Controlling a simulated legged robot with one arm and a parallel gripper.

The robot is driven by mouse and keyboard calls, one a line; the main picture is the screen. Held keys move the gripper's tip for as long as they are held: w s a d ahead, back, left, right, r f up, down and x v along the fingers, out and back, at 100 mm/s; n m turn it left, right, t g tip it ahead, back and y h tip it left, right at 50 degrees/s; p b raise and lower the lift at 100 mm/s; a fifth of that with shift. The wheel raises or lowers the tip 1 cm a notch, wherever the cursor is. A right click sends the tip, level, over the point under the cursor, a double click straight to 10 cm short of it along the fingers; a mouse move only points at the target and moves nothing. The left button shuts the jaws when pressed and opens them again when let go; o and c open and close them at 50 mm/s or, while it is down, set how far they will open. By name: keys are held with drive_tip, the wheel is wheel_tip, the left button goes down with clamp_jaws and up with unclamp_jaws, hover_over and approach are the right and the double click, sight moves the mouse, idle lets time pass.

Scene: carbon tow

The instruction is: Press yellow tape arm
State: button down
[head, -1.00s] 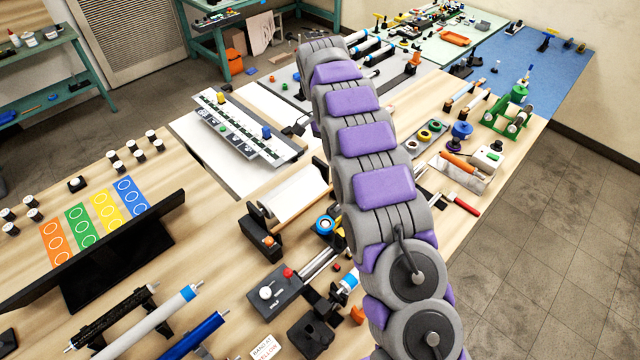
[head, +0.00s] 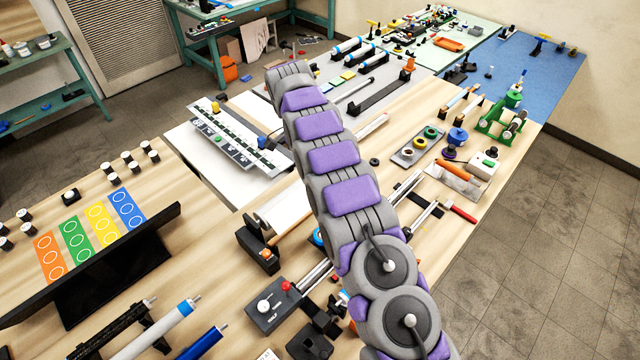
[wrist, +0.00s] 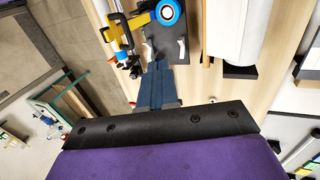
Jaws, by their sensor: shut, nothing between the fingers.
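The yellow tape arm (wrist: 118,32) shows at the top left of the wrist view, an angled yellow bar on a dark mount. A blue tape roll with a white core (wrist: 168,12) sits just right of it. My gripper (wrist: 158,66) is shut and empty. Its blue-grey fingers point toward the dark base plate (wrist: 178,48) below the roll, with the yellow arm to their upper left. I cannot tell whether the fingertips touch anything. In the head view my arm covers the yellow arm and the gripper; only an edge of the blue roll (head: 317,237) shows.
A white roll (head: 285,207) on a dark stand lies left of my arm; it fills the upper right of the wrist view (wrist: 235,32). A grey control box (head: 268,305) with a red knob stands in front. A red-handled tool (head: 460,211) lies to the right.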

drive_tip(key=s+d+f+b, duration=0.2)
drive_tip(key=s+d+f, duration=0.3)
drive_tip(key=f, duration=0.4)
drive_tip(key=shift+s+f, duration=0.2)
idle(0.5)
drive_tip(key=shift+d, duration=0.1)
drive_tip(key=shift+b, duration=0.3)
